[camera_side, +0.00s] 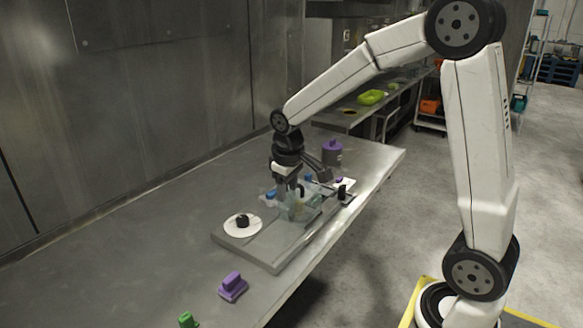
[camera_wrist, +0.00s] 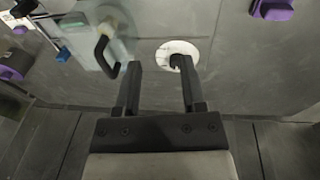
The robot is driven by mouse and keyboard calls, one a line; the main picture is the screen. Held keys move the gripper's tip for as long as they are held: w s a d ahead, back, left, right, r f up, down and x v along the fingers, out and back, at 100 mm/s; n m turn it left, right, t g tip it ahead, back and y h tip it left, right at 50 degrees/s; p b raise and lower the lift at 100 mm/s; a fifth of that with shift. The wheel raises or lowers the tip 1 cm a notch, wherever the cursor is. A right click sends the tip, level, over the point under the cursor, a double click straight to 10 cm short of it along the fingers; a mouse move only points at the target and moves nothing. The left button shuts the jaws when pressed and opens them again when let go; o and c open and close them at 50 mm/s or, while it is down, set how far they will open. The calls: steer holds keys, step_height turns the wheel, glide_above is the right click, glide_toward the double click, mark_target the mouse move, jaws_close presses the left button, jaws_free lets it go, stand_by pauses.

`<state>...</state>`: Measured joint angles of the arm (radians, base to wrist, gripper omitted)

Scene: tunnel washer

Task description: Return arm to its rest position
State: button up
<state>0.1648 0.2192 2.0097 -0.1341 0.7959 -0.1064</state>
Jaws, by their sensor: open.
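My gripper (camera_wrist: 158,68) is open, with nothing between its two dark fingers in the wrist view. In the side view my gripper (camera_side: 290,186) hangs low over a grey tray (camera_side: 278,254) on the metal table. A translucent container (camera_side: 294,208) stands on the tray right by the fingers; whether they touch cannot be told. In the wrist view the container (camera_wrist: 95,40) has a dark curved handle and lies left of the fingers. A white disc with a black knob (camera_side: 243,225) lies at the tray's near left; it also shows in the wrist view (camera_wrist: 190,49), near the right fingertip.
A purple block (camera_side: 232,286) and a green block (camera_side: 187,320) sit on the table in front. A purple canister (camera_side: 332,152) stands behind the tray. Small blue and black items surround the container. The table's left part (camera_side: 120,235) is clear, beside a metal wall.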

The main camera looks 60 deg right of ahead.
steer(key=s+a+f+t+y, duration=0.1)
steer(key=s+a+f, duration=0.5)
steer(key=s, duration=0.5)
steer(key=shift+s+a+f, duration=0.4)
steer(key=shift+a, duration=0.75)
